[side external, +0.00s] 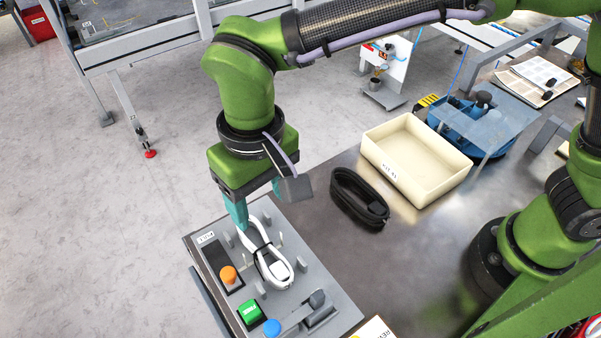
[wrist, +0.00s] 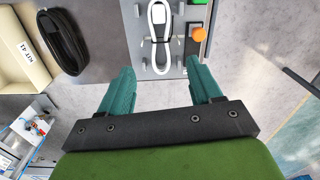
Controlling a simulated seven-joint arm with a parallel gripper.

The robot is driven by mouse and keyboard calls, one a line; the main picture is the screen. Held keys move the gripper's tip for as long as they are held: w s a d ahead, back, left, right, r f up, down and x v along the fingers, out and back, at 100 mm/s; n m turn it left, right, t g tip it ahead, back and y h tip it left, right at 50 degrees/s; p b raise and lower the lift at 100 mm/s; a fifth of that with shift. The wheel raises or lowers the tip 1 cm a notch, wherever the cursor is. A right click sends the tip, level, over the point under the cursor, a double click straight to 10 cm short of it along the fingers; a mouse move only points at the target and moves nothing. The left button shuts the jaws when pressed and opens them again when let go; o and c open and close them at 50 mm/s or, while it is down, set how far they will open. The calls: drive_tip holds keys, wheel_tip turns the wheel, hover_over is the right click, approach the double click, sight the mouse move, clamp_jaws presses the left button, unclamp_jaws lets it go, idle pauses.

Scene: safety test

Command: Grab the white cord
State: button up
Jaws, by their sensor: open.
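The white cord (side external: 277,270) lies coiled in a loop on the grey panel at the table's front left, with a dark band around its middle. In the wrist view the white cord (wrist: 160,45) is at the top, between and beyond the fingertips. My gripper (wrist: 160,75) is open and empty, with teal fingers apart. In the side view my gripper (side external: 250,205) points down at the cord's far end. One finger is largely hidden there, and I cannot tell whether the fingers touch the cord.
The panel (side external: 232,292) carries an orange knob (side external: 229,274), a green button (side external: 249,312), a blue knob (side external: 271,328), a grey lever (side external: 316,299) and small upright posts. A black coiled cable (side external: 359,198) and a cream bin (side external: 417,157) stand right.

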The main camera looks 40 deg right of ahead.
drive_tip(key=m, duration=0.2)
approach(265, 251)
wheel_tip(265, 251, down, 9)
drive_tip(key=shift+f, duration=0.25)
idle(0.4)
drive_tip(key=shift+c, duration=0.2)
clamp_jaws()
